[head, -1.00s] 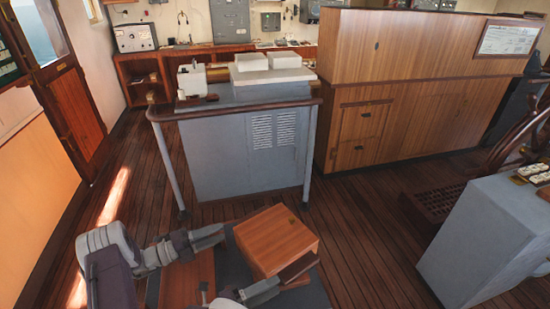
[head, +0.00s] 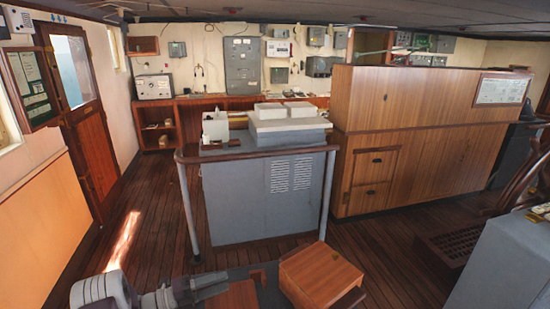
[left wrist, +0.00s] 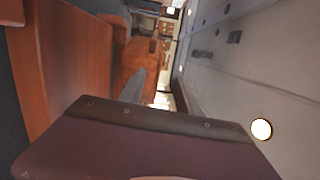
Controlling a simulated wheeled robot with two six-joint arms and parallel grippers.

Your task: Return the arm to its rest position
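My left arm comes in at the bottom left of the head view. Its left gripper (head: 212,284) points right, low in the picture, just left of a wooden box (head: 322,272) with a small dark knob or catch on top. There is a gap between the fingertips and the box, and nothing shows held. The fingers are too small and too much in line to tell whether they are open. In the left wrist view a dark purple-brown panel fills the bottom and hides what lies there; no fingers show clearly. My right gripper is not in view.
A grey console (head: 265,205) with a wooden rail (head: 255,155) stands ahead. A long wooden cabinet (head: 425,140) is behind it to the right. A grey pedestal (head: 495,270) is at the far right. Open plank floor (head: 150,240) lies to the left, beside a wooden door (head: 90,150).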

